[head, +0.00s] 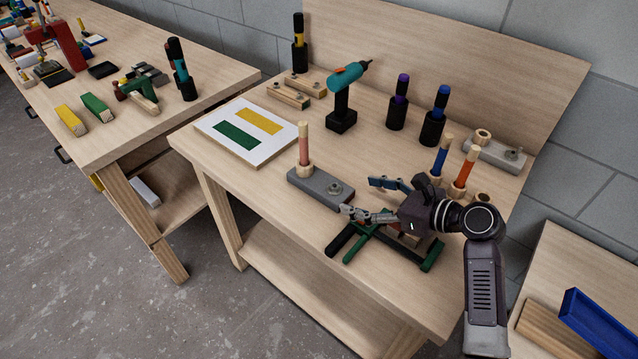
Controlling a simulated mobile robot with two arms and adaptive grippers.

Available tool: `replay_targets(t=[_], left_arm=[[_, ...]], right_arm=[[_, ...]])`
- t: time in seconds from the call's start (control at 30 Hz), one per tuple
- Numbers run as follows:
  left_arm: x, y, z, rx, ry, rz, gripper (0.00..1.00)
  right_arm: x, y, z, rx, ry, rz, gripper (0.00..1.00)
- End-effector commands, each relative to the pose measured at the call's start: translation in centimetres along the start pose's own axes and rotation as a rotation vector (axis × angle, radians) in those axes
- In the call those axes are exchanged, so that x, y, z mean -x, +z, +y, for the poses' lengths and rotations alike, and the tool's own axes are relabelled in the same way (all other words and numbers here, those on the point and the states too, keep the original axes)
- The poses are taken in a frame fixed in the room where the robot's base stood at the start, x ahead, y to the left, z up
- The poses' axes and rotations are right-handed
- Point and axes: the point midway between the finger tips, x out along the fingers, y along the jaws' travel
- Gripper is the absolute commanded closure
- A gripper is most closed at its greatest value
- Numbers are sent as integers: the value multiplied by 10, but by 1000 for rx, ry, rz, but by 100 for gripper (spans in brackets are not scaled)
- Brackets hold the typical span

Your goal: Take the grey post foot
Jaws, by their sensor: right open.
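A second grey block (494,156), with a wooden ring and a bolt, lies at the back right. Either could be the grey post foot; I cannot tell which. My right gripper (359,196) is open, its fingers pointing left at the right end of the nearer grey block. No grip on the block shows, and contact is unclear. My left gripper is not in view.
A green clamp (372,232) lies under and in front of my right gripper. Blue (440,157) and orange (466,168) rods stand close behind it. A teal drill (343,97) and a white board with green and yellow patches (212,127) are farther back.

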Motion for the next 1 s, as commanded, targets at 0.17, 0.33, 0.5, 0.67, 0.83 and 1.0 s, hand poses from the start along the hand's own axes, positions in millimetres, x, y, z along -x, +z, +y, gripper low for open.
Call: replay_targets(t=[0.17,0.33,0.5,0.67,0.83,1.0], left_arm=[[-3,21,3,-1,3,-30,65],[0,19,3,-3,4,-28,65],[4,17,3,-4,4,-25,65],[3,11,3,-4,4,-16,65],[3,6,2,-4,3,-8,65],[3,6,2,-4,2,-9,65]], right_arm=[[-15,-3,0,-3,1,-2,29],[-34,-1,2,-1,2,-1,29],[-60,1,6,-1,3,0,29],[-77,-1,4,0,0,1,29],[-80,-1,4,1,-2,1,29],[-79,-1,4,1,-1,1,37]])
